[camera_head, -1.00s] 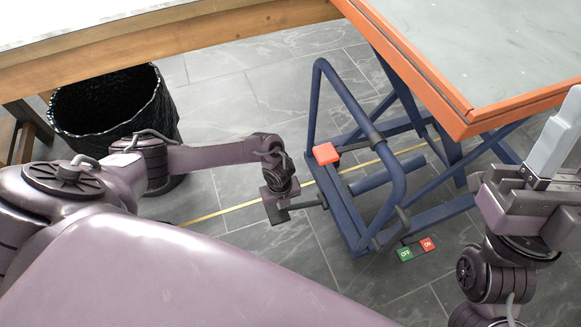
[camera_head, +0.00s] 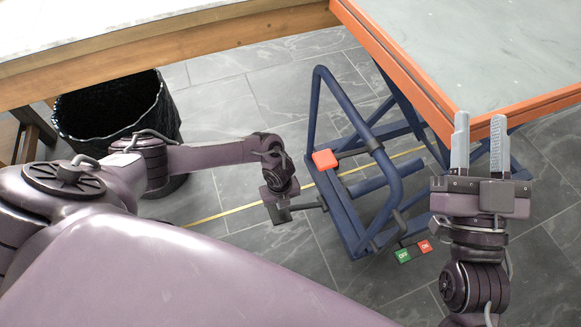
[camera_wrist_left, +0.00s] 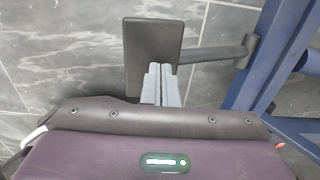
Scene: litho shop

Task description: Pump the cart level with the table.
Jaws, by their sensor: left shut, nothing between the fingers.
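The blue-framed cart (camera_head: 347,205) with an orange-rimmed top (camera_head: 400,62) stands right of the wooden table (camera_head: 180,50), its top close to the table's end. I cannot tell their height difference. A dark flat pedal (camera_head: 283,215) sticks out on an arm from the cart's base, and it shows in the left wrist view (camera_wrist_left: 150,42). My left gripper (camera_head: 279,193) is at the pedal. Its fingers (camera_wrist_left: 159,72) are shut and empty, overlapping the pedal's near edge; contact is unclear. My right gripper (camera_head: 480,118) is open and empty, fingers up, in front of the cart's top.
A red block (camera_head: 325,159) sits on the cart's frame below the tall blue handle (camera_head: 350,110). A green-and-red OFF/ON piece (camera_head: 412,252) is low at the cart's base. A black bin (camera_head: 115,108) stands under the table. Grey floor tiles around the pedal are clear.

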